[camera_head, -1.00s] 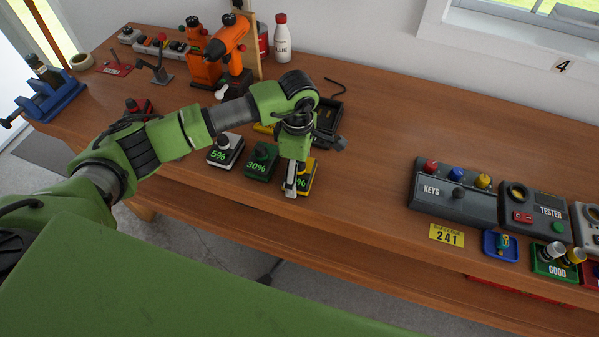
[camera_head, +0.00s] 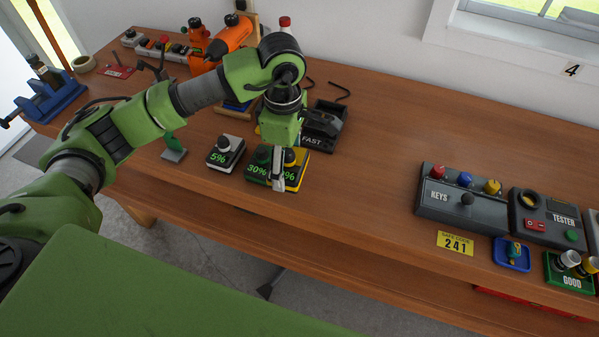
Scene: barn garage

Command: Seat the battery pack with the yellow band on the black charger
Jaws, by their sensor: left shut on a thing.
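The battery pack with the yellow band (camera_head: 297,177) is at the front of the bench, its reading partly covered. My left gripper (camera_head: 278,184) points down at its left side and is shut on it; the fingers hide the exact grip. I cannot tell whether the pack is clear of the bench. The pack appears against or very near the green 30% pack (camera_head: 255,170). The black charger, marked FAST (camera_head: 313,141), is just behind, partly hidden by my gripper. My right gripper is out of view.
A 5% pack (camera_head: 224,156) stands left of the green one. An orange drill (camera_head: 232,37) is at the back. The KEYS box (camera_head: 462,198), tester (camera_head: 547,219) and yellow 241 card (camera_head: 455,243) are at the right. The bench between charger and KEYS box is clear.

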